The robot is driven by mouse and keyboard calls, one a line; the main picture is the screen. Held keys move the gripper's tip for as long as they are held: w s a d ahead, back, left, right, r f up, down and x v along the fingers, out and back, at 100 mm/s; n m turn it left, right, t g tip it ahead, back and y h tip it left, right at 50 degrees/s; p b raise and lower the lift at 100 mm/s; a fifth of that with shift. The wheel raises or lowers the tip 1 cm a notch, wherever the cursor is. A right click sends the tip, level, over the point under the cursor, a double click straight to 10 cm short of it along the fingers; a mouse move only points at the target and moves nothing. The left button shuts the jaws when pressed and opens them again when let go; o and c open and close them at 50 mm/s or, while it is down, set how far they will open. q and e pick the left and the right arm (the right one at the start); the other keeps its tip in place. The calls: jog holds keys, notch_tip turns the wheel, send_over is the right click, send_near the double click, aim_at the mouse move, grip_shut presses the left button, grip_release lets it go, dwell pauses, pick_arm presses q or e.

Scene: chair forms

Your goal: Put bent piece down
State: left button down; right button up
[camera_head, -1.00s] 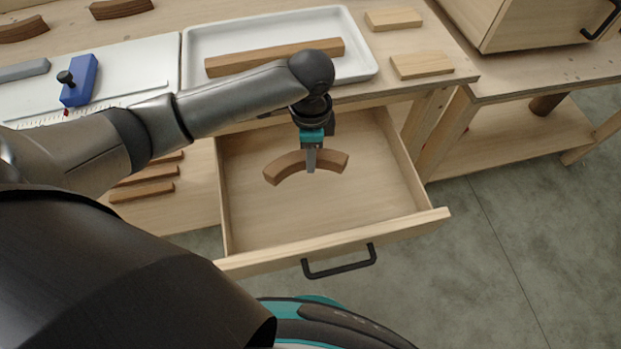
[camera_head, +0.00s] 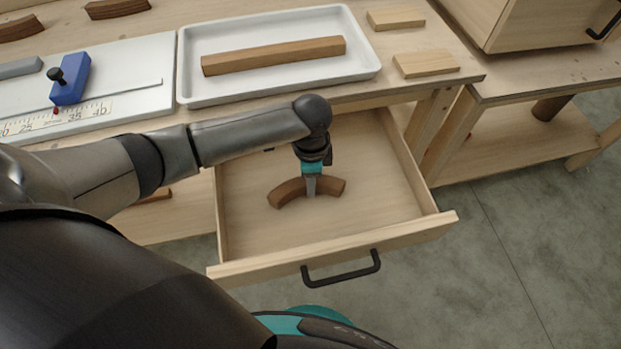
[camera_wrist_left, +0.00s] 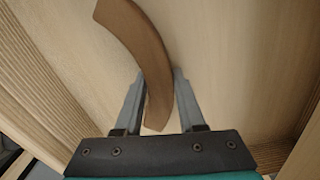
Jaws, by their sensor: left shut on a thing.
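The bent piece (camera_head: 288,192) is a curved brown wooden arc inside the open drawer (camera_head: 240,225). My right gripper is not in view.
The drawer has a black handle (camera_head: 341,269) at its front. Above it on the bench stand a white tray (camera_head: 370,66) with a straight wooden bar (camera_head: 275,56), a blue block (camera_head: 70,80) on a ruled board, and two light wooden blocks (camera_head: 426,64). Drawer floor around the piece is clear.

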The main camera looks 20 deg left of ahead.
pick_arm(q)
jog(key=c, duration=0.9)
grip_release()
jog(key=o, duration=0.4)
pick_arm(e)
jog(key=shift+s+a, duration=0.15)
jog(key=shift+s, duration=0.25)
pick_arm(q)
jog(key=shift+r, duration=0.3)
notch_tip(320, 180, up, 12)
jog(key=p, duration=0.4)
jog(key=shift+f, duration=0.25)
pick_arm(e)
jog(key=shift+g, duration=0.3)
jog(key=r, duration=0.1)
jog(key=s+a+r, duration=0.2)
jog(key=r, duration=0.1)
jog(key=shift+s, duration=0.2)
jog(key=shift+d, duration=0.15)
